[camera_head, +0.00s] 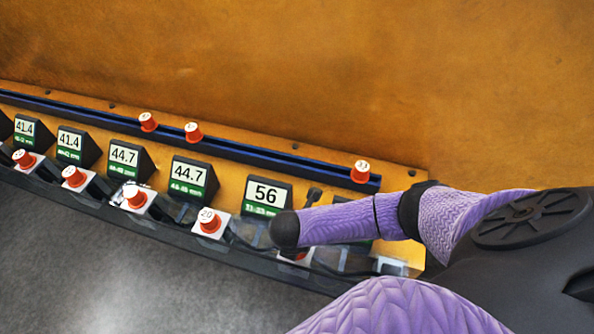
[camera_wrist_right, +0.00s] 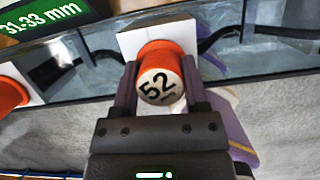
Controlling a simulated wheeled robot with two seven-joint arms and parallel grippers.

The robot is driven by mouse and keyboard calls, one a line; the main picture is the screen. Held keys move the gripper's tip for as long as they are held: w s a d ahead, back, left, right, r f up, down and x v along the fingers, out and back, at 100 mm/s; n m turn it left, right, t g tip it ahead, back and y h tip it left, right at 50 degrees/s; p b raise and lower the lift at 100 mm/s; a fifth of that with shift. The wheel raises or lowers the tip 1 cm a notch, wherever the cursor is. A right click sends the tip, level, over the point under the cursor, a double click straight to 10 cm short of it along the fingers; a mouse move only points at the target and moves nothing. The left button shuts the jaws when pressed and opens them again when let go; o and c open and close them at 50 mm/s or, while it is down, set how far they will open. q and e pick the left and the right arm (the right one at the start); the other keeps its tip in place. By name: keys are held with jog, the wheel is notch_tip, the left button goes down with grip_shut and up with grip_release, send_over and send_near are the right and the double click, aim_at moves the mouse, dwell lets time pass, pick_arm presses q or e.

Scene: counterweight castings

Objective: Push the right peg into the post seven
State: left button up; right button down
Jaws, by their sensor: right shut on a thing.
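My right gripper (camera_wrist_right: 160,70) is shut on an orange peg (camera_wrist_right: 158,60) whose pale end face reads 52. In the right wrist view the peg stands against a white block (camera_wrist_right: 128,41), lined up with it; how deep it sits cannot be told. In the head view my right arm reaches in from the right over the row, and its dark rounded end hides most of this block and peg. Other orange pegs stand in white blocks along the row, such as the one marked 20 (camera_head: 210,221). My left gripper is not in view.
Displays reading 41.4, 44.7 and 56 (camera_head: 266,194) line the row behind the blocks. Loose orange pegs (camera_head: 148,122) (camera_head: 193,133) (camera_head: 360,172) stand along the dark blue rail (camera_head: 250,152). A dark cable (camera_wrist_right: 225,36) runs beside the white block.

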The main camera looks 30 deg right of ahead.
grip_release()
jog(key=p+v, duration=0.3)
jog(key=v, duration=0.6)
jog(key=shift+a+r, duration=0.1)
jog(key=shift+r, duration=0.3)
